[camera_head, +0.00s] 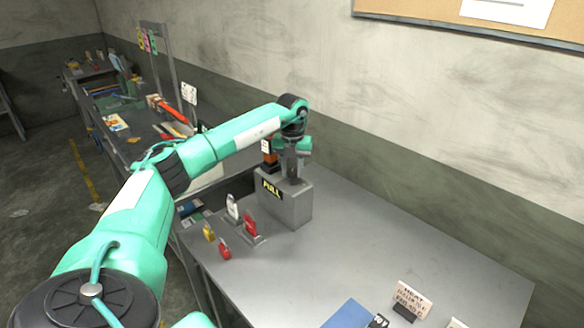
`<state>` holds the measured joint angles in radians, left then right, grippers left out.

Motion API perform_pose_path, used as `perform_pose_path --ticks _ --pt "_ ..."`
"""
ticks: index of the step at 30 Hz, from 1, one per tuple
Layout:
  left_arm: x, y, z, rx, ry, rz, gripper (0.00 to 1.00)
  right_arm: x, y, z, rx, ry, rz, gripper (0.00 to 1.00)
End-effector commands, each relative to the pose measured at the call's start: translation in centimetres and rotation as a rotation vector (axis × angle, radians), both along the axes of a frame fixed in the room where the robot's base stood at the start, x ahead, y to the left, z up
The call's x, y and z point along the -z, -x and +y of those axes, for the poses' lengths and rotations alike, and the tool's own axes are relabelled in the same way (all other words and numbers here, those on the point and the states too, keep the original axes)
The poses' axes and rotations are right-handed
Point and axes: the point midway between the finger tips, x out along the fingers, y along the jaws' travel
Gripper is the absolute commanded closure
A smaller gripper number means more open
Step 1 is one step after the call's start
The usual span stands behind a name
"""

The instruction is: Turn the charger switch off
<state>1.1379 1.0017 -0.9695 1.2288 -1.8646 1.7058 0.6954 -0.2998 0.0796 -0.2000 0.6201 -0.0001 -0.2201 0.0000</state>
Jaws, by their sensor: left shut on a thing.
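A grey box (288,208) with a yellow-on-black "PULL" label stands on the metal bench; I take it to be the charger switch's housing. My left arm reaches across from the lower left, and my left gripper (291,172) points down at the top of this box. It is shut on a part there, which looks like the switch handle; the fingers and wrist hide most of it, so its exact position cannot be told. An orange and black piece (268,152) with a white tag shows just left of the gripper. My right gripper is not in view.
Red and yellow padlocks (250,224) and a white tag stand left of the box. The bench (390,240) is clear right of the box. A wall runs behind.

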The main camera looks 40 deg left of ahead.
Motion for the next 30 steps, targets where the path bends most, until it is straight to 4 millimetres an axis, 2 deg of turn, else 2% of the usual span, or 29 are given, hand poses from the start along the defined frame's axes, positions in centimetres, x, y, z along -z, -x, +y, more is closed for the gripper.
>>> perform_pose_path --ticks 10,26,27,30 --pt "-0.19 -0.08 0.08 -0.137 -0.001 -0.005 0.91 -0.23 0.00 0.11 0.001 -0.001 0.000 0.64" --pt "-0.21 -0.09 0.10 -0.160 0.000 -0.006 0.91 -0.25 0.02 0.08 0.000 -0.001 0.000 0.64" --pt "-0.22 -0.09 0.10 -0.160 0.000 -0.006 0.64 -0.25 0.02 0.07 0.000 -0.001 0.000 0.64" --pt "-0.19 -0.08 0.10 -0.160 -0.001 -0.005 0.46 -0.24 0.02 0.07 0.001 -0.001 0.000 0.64"
